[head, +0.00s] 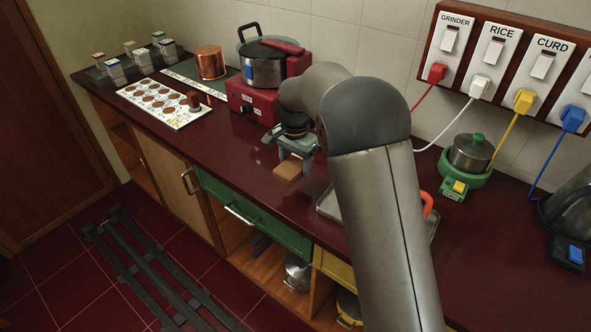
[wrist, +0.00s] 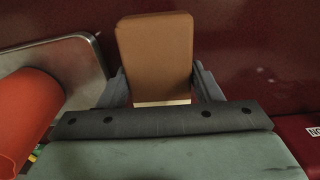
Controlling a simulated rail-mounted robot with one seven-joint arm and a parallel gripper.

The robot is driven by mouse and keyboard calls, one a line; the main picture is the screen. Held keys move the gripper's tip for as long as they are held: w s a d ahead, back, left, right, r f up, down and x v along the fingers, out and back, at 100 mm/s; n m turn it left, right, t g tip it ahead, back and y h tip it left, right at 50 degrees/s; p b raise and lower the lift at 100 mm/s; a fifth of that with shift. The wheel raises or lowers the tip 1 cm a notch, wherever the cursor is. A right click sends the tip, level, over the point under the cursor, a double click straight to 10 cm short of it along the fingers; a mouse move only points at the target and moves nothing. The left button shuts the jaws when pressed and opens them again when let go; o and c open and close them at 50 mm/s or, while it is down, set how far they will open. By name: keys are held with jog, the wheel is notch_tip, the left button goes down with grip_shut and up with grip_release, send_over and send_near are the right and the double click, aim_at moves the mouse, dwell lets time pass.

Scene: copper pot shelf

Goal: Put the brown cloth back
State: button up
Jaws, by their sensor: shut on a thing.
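The brown cloth (head: 288,172) looks like a folded, flat block. It also shows in the wrist view (wrist: 155,50), upright between my fingers, with a pale strip along its lower edge. My gripper (head: 292,157) is shut on it, with one finger on each side. In the head view the cloth is over the dark red counter (head: 235,150), near its front edge above the green drawer. I cannot tell whether it touches the counter. My arm hides part of the counter behind it.
A metal tray (head: 328,205) with an orange-red object (head: 427,204) is partly behind my arm. A red stove (head: 250,101) with a pot (head: 265,65), a copper pot (head: 210,62) and a white board (head: 163,103) stand left. The counter front left of the cloth is clear.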

aim_at(296, 157)
jog(key=w+f, duration=0.2)
jog(key=shift+w+f, duration=0.15)
jog(key=shift+f, duration=0.2)
jog(key=shift+w+f+p, duration=0.25)
jog(key=shift+f+p, duration=0.1)
jog(key=shift+f, duration=1.65)
jog(key=o, duration=1)
